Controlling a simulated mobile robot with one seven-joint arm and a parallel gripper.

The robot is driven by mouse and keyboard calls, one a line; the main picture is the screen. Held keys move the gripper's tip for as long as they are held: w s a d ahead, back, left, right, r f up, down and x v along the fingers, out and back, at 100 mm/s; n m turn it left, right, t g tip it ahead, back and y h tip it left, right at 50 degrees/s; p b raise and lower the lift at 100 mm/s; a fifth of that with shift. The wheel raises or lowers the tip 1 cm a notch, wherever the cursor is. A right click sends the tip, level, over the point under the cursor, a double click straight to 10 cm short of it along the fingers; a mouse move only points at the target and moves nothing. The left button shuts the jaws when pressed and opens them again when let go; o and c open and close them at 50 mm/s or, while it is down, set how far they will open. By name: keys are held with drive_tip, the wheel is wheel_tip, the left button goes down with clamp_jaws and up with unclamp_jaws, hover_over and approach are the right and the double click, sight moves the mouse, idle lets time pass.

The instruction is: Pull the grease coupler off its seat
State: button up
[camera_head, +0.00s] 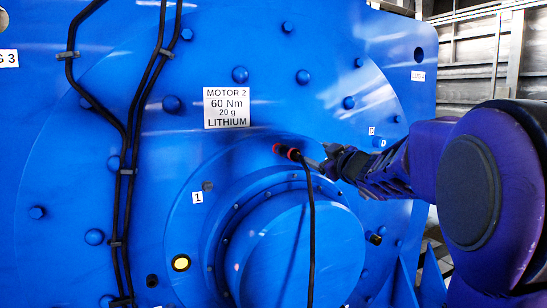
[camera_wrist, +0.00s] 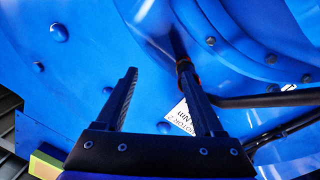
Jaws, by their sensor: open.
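The grease coupler (camera_head: 287,152), black with red-orange bands, sits on the blue motor face above the round hub, with a black hose (camera_head: 311,225) hanging from it. In the wrist view the coupler (camera_wrist: 183,66) shows as a dark piece with an orange ring just beyond the right finger, which partly hides it. My gripper (camera_head: 320,163) reaches in from the right, close to the coupler. In the wrist view my gripper (camera_wrist: 158,74) is open, with nothing seen between its fingers. I cannot tell whether the right finger touches the coupler.
A label (camera_head: 227,108) reads "MOTOR 2, 60 Nm, 20 g, LITHIUM". Black cables (camera_head: 122,200) run down the left side. Bolt heads stud the motor face. A yellow round fitting (camera_head: 181,263) and a "1" tag (camera_head: 197,197) are left of the hub.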

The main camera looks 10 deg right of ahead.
sight(284, 150)
drive_tip(key=shift+n+y, duration=0.5)
drive_tip(key=shift+y, duration=0.4)
drive_tip(key=a, duration=0.4)
drive_tip(key=shift+w+a+f, duration=0.2)
drive_tip(key=shift+a+f, duration=0.15)
drive_tip(key=shift+a, duration=0.05)
drive_tip(key=p+x, duration=0.1)
drive_tip(key=x, duration=0.6)
drive_tip(key=shift+w+a, duration=0.1)
drive_tip(key=shift+w, duration=0.15)
drive_tip(key=shift+w+a+f+p, duration=0.1)
drive_tip(key=shift+w+p, duration=0.1)
drive_tip(key=shift+w, duration=0.15)
drive_tip(key=shift+w+a+f+p, duration=0.1)
drive_tip(key=shift+w+a+p, duration=0.05)
drive_tip(key=shift+w, duration=0.2)
drive_tip(key=shift+r+p, duration=0.1)
drive_tip(key=shift+p, duration=0.2)
clamp_jaws()
